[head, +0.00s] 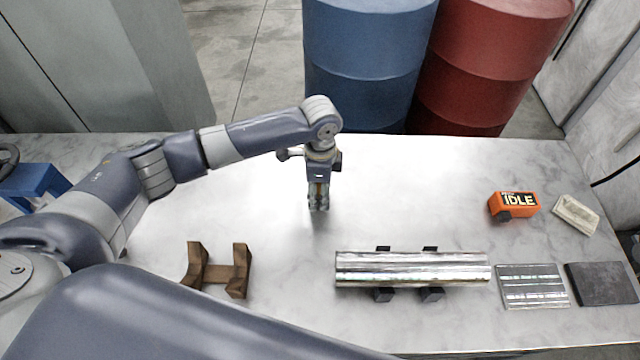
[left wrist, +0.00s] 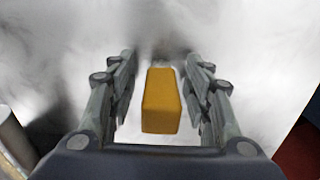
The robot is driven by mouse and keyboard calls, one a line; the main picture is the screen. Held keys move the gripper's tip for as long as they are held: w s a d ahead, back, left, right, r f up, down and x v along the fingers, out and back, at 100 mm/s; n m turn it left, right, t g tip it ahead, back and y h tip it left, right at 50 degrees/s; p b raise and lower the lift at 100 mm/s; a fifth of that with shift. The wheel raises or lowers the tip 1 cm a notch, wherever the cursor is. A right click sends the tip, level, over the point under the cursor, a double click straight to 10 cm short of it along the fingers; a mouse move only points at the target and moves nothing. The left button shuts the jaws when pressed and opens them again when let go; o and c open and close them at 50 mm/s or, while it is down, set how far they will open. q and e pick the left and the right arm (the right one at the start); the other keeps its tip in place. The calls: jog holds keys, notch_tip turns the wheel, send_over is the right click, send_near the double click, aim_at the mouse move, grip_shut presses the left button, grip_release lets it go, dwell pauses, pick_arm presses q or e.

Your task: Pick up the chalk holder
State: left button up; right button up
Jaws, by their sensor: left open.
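My left gripper (head: 318,206) points down over the middle of the white marbled table, its fingers low near the top. In the left wrist view the gripper (left wrist: 162,60) is open, with one finger on each side of a yellow-orange block (left wrist: 161,100). This block may be the chalk holder; no label shows. Gaps show between the block and both fingers. In the head view the block is mostly hidden by the gripper. My right gripper is not in view.
A brown cradle (head: 218,275) and a shiny metal bar on dark supports (head: 412,268) lie nearer. At right are an orange IDLE box (head: 514,205), a pale block (head: 576,214) and two flat plates (head: 533,287). Blue (head: 368,70) and red (head: 480,75) barrels stand behind the table.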

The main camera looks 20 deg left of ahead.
pick_arm(q)
jog(key=shift+f, duration=0.25)
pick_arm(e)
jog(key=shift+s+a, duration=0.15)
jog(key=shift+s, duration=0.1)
pick_arm(q)
grip_shut()
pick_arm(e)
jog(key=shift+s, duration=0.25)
pick_arm(q)
jog(key=shift+r, duration=0.15)
notch_tip(320, 180, up, 10)
jog(key=shift+f+b, duration=0.1)
jog(key=shift+b, duration=0.85)
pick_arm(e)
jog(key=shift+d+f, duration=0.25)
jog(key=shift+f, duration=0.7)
